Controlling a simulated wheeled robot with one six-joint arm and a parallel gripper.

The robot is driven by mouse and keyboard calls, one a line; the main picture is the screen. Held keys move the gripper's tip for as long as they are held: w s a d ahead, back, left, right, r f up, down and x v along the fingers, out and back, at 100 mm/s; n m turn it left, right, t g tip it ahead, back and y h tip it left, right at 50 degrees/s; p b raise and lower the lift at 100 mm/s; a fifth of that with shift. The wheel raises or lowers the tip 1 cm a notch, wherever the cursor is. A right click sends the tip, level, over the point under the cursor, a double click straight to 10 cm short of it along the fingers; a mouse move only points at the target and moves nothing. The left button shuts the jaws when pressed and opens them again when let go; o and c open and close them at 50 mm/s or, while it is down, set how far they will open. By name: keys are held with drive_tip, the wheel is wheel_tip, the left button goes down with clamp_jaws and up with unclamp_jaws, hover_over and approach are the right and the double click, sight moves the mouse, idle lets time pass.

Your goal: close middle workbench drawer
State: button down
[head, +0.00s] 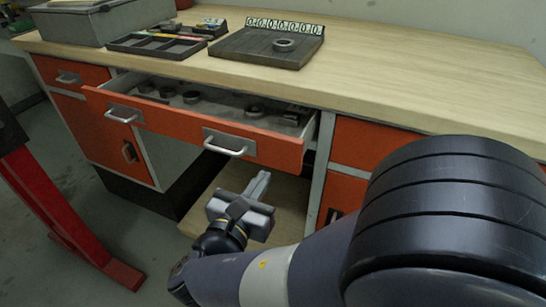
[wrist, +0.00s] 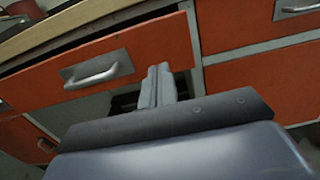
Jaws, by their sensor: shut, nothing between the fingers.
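The middle workbench drawer (head: 195,125) is orange with two metal handles and stands pulled open. Its inside shows several small round parts. Its front also shows in the wrist view (wrist: 150,50), with one handle (wrist: 98,70) left of my fingers. My gripper (head: 260,182) is shut and empty. In the head view it appears below the right part of the drawer front, near the right handle (head: 229,143). In the wrist view my fingertips (wrist: 158,70) overlap the lower right part of the drawer front. I cannot tell whether they touch it.
The wooden benchtop (head: 420,75) carries a grey box (head: 100,20), a dark tray (head: 155,45) and a dark plate with a ring (head: 265,45). Orange cabinets flank the drawer. A red stand (head: 60,215) is at left. Open space lies under the drawer.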

sight(278, 155)
drive_tip(key=shift+b+x, duration=0.55)
drive_tip(key=shift+x, duration=2.4)
drive_tip(key=x, duration=1.3)
drive_tip(key=shift+w, duration=0.25)
drive_tip(key=shift+r, duration=0.2)
drive_tip(key=shift+s, duration=0.1)
